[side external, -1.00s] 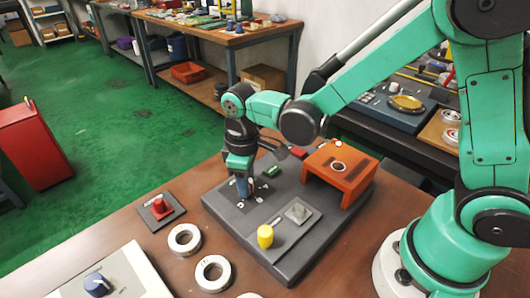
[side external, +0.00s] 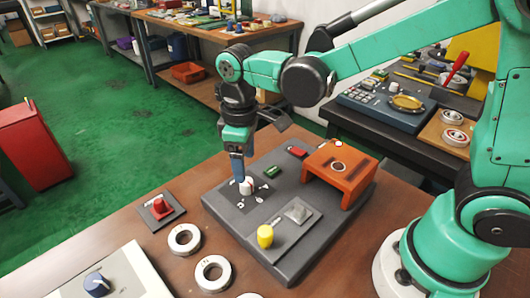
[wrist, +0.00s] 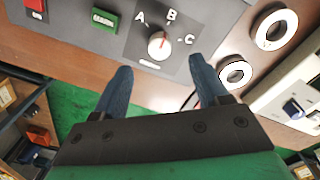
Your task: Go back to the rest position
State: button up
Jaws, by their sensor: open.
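My gripper (side external: 238,168) is above the grey control board (side external: 285,262), just over a white rotary knob (side external: 246,187). In the wrist view my gripper (wrist: 158,80) shows two blue fingers spread apart with nothing between them. The white knob (wrist: 158,45) lies beyond the fingertips, with a red mark on it and the letters A, B and C around it. The red mark appears to point up toward B. The gripper looks clear of the knob.
Metal rings (side external: 184,239) and a red knob (side external: 160,207) on a plate are on the table. The air above the board is free.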

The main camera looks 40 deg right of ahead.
jog(key=shift+r, duration=0.1)
jog(key=shift+s+d+r, duration=0.1)
jog(key=shift+d+r, duration=0.1)
jog(key=s+d+r+m+t, duration=0.4)
jog(key=s+d+m+t, duration=0.1)
jog(key=d+m+t, duration=0.1)
jog(key=shift+s+d+m+t, duration=0.25)
jog(key=shift+d+m+t, duration=0.2)
jog(key=shift+d, duration=0.2)
